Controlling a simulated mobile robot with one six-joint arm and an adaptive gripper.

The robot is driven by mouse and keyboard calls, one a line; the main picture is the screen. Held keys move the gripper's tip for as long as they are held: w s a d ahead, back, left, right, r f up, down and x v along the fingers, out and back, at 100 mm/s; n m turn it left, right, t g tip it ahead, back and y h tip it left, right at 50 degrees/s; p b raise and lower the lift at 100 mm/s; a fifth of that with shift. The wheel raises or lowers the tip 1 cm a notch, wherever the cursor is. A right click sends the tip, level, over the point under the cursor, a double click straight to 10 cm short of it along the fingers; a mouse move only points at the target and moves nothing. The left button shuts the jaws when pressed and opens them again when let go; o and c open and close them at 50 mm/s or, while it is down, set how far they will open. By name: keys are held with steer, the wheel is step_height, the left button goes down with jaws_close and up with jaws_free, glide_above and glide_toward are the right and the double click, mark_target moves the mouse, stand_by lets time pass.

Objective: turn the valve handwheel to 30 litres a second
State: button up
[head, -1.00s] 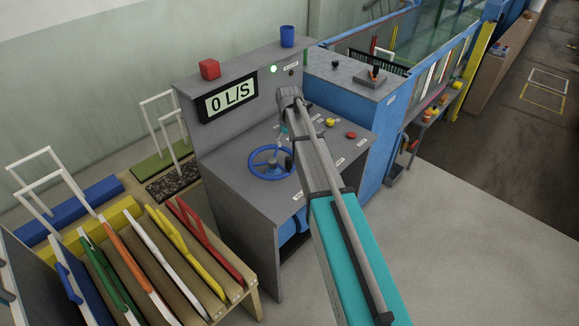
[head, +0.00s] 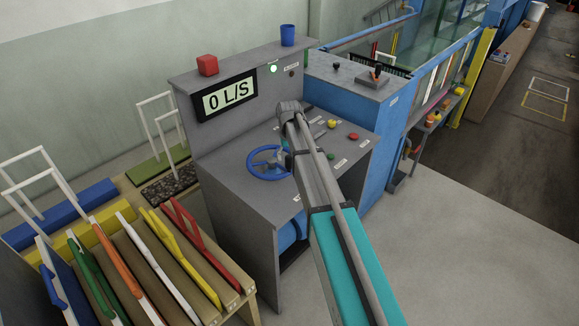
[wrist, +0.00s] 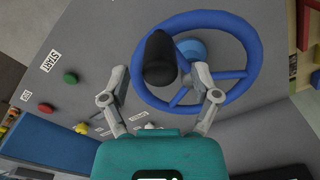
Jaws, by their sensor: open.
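The blue valve handwheel (head: 264,163) lies on the sloped top of the grey console. In the wrist view the handwheel (wrist: 243,93) fills the upper right, with its black knob (wrist: 160,58) standing up toward the camera. My gripper (wrist: 160,84) is open, its two grey fingers spread on either side of the knob in the picture. I cannot tell whether a finger touches the knob. In the head view my arm hides the gripper and part of the wheel's right side. The display (head: 227,96) on the console reads 0 L/S.
A red block (head: 208,66) and a blue cup (head: 287,36) stand on the console's upper ledge. Yellow (head: 332,124) and red (head: 353,137) buttons sit right of my arm. A wooden rack of coloured panels (head: 150,262) stands at the lower left. Floor at the right is clear.

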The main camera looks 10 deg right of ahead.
steer(key=shift+f+b, duration=1.1)
steer(key=shift+f, duration=0.3)
steer(key=shift+d, duration=0.1)
jaws_close()
